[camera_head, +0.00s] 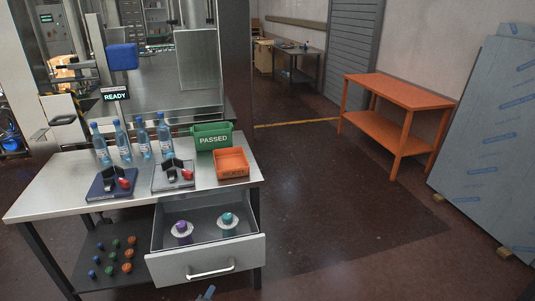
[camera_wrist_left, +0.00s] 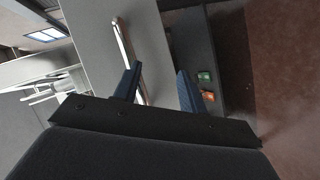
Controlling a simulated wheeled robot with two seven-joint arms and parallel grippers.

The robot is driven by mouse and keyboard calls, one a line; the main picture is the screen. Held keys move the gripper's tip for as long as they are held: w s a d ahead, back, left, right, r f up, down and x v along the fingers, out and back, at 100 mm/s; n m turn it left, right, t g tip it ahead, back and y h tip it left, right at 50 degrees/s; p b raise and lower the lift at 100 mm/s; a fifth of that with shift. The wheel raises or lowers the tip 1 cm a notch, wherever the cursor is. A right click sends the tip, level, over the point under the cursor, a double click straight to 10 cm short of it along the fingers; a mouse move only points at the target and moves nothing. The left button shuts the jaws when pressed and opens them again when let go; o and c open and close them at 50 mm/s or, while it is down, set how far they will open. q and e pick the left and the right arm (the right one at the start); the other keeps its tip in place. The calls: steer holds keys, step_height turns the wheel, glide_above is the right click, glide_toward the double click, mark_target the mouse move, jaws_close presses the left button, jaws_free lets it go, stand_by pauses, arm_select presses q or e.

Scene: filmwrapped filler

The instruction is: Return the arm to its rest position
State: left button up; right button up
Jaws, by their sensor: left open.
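My left gripper (camera_head: 207,293) barely shows at the bottom edge of the head view, in front of the open drawer (camera_head: 206,262). In the left wrist view my left gripper (camera_wrist_left: 159,80) has its two blue fingers apart with nothing between them. The drawer's bar handle (camera_head: 211,272) lies beyond the fingers; it also shows in the left wrist view (camera_wrist_left: 123,42). The gripper is apart from the handle, as far as I can tell. The drawer holds a purple-topped item (camera_head: 182,228) and a teal-topped item (camera_head: 228,220). My right gripper is not in view.
The steel table (camera_head: 135,168) carries several blue bottles (camera_head: 122,140), two fixtures, a green PASSED bin (camera_head: 212,136) and an orange bin (camera_head: 231,163). Small colored caps lie on the lower shelf (camera_head: 90,258). An orange bench (camera_head: 398,92) stands at back right. Floor between is clear.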

arm_select(q)
steer(key=s+d+f+m+g, duration=0.1)
steer(key=s+f+m+g, duration=0.4)
steer(key=f, duration=0.3)
steer(key=s+d+f+m+g, duration=0.1)
steer(key=s+f+m+g, duration=0.2)
steer(key=s+f+m, duration=0.45)
steer(key=s+f+g+y, duration=0.1)
steer(key=s+f+g, duration=0.1)
steer(key=s+f, duration=0.5)
steer(key=s+d+f+m+g, duration=0.1)
steer(key=s+f, duration=0.6)
steer(key=s, duration=0.7)
steer(key=shift+g+y, duration=0.4)
steer(key=shift+g, duration=0.4)
steer(key=shift+d, duration=0.15)
steer(key=shift+a, duration=0.2)
